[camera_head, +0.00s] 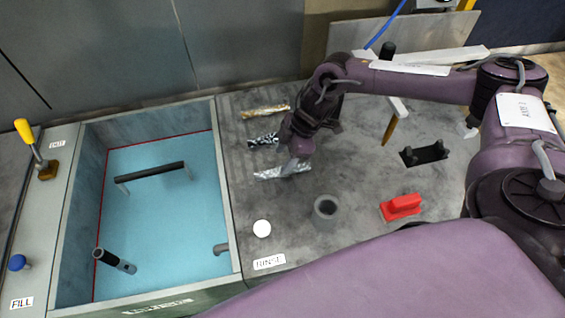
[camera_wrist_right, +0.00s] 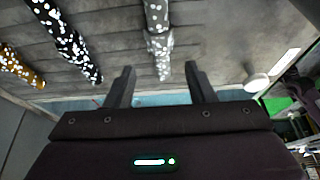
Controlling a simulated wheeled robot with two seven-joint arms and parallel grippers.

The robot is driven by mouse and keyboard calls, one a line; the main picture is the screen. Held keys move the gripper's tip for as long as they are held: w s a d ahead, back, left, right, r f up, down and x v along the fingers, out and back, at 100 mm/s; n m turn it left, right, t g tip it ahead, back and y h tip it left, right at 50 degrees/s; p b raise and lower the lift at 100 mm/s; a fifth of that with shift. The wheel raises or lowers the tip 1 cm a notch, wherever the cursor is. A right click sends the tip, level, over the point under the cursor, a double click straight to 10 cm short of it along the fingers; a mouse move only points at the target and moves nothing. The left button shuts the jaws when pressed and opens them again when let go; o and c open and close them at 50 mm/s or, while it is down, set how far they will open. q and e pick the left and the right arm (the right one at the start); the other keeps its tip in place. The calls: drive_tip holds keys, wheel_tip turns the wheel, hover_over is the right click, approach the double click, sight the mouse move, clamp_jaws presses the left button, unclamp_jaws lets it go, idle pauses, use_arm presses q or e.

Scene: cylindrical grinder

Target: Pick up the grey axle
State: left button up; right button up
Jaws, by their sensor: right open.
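The grey axle (camera_head: 283,171) is a shiny silver shaft lying on the dark worktop, the nearest of three axles. In the right wrist view the grey axle (camera_wrist_right: 158,35) runs down the picture and its lower end shows between the fingertips, with a gap on each side. My right gripper (camera_head: 297,163) is over the grey axle and partly hides it. In the wrist view the right gripper (camera_wrist_right: 160,78) is open and empty. I cannot tell how high it is above the axle. My left gripper is not in view.
A black-and-white axle (camera_head: 263,139) and a gold axle (camera_head: 265,111) lie behind the grey one. A white round button (camera_head: 262,228), a grey cup (camera_head: 325,212) and a red block (camera_head: 401,207) are in front and to the right. A blue-floored basin (camera_head: 180,220) is left.

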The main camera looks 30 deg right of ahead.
sight(276, 170)
drive_tip(key=shift+p+x, duration=0.55)
drive_tip(key=shift+x, duration=0.3)
drive_tip(key=p+x, duration=0.1)
drive_tip(key=x, duration=0.3)
drive_tip(key=shift+s+r+p, duration=0.1)
drive_tip(key=shift+p, duration=0.25)
drive_tip(key=shift+a+f, duration=0.1)
drive_tip(key=shift+f, duration=0.35)
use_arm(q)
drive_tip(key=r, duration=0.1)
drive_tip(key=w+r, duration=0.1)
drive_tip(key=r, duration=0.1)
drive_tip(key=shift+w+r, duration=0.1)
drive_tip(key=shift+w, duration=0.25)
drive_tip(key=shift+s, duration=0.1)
use_arm(e)
drive_tip(key=shift+c, duration=0.2)
drive_tip(key=c, duration=0.5)
clamp_jaws()
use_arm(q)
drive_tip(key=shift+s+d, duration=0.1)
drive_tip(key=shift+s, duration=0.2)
use_arm(e)
drive_tip(key=shift+r, duration=0.1)
